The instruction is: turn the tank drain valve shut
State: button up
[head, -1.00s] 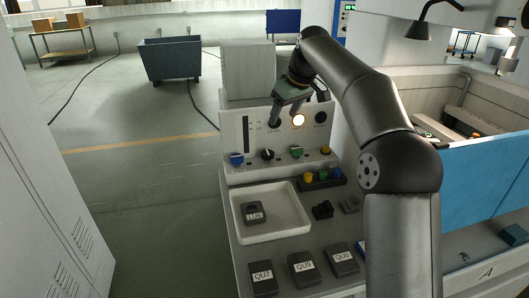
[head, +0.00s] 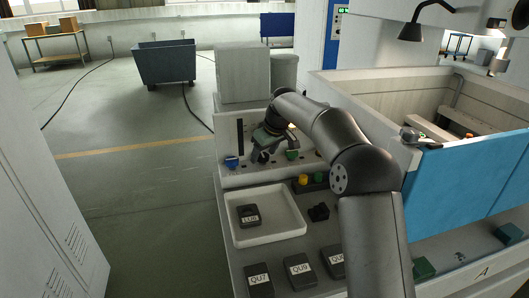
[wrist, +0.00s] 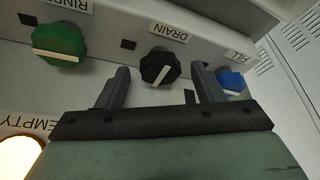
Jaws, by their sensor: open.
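The black drain knob (wrist: 159,67), under its DRAIN label (wrist: 168,32), shows in the wrist view with a slanted white pointer line. My gripper (wrist: 162,82) is open, with one finger on each side of the knob in this view. Gaps show between the knob and both fingers; I cannot tell how far the fingertips reach along it. In the head view my gripper (head: 263,152) is at the front of the white control panel (head: 225,147), at the drain knob, which it mostly hides.
A green RINSE knob (wrist: 60,45) and a blue FILL knob (wrist: 231,82) flank the drain knob. The EMPTY lamp (wrist: 18,157) glows. A white tray (head: 240,240) with a dark labelled block stands before the panel.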

jog(key=c, duration=1)
jog(key=shift+o, duration=0.2)
